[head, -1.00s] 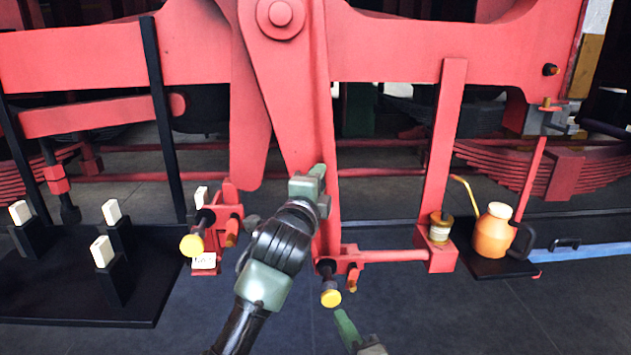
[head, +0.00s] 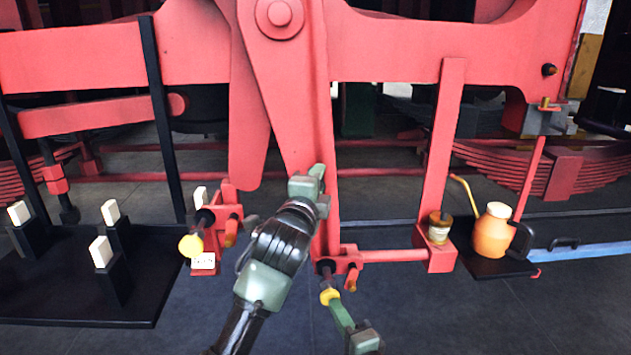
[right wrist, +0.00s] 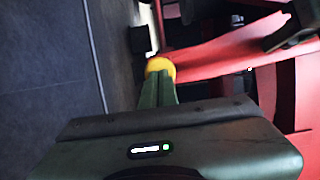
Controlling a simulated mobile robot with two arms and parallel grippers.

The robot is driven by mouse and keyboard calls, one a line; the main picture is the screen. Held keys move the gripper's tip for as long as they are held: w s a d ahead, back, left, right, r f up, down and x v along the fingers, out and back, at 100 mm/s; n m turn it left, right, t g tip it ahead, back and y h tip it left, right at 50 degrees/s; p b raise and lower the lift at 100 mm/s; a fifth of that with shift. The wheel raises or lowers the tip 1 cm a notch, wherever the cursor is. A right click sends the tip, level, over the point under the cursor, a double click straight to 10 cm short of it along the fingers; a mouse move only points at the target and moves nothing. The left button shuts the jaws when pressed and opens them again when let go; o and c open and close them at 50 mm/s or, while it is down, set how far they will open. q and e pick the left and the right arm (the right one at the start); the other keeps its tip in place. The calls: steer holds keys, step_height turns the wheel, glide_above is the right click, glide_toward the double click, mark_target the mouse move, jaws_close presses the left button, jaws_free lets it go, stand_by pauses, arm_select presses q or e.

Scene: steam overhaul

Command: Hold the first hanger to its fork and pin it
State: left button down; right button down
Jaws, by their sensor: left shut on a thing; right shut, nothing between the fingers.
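A long red bar (head: 292,115), apparently the hanger, hangs from a round pivot and runs down to a small red joint (head: 351,268), which may be the fork. My left gripper (head: 318,178) is shut on the bar's edge in its lower part. A pin with a yellow head (head: 328,296) points out of the joint; its yellow head also shows in the right wrist view (right wrist: 159,67). My right gripper (head: 335,305) is shut and empty, its fingertips at the yellow head, seemingly touching it. The left hand and forearm hide part of the bar's lower left side.
A second yellow-headed pin (head: 191,245) sits in a red bracket to the left. A black board (head: 60,305) carries several posts with white blocks. An orange oil can (head: 493,231) and a small tin (head: 440,228) stand to the right. The front floor is clear.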

mark_target(336, 295)
arm_select(q)
steer(key=shift+s+d+r, duration=0.15)
steer(key=shift+d+r, duration=0.05)
steer(key=shift+d, duration=0.15)
arm_select(e)
steer(key=shift+w, duration=2.4)
arm_select(q)
steer(key=shift+d, duration=0.1)
arm_select(e)
steer(key=v, duration=0.7)
steer(key=shift+d, duration=0.1)
arm_select(q)
steer(key=c, duration=1.4)
jaws_free()
steer(key=o, duration=0.4)
steer(key=shift+d, duration=0.1)
steer(key=shift+f, duration=0.1)
arm_select(e)
steer(key=shift+d, duration=0.3)
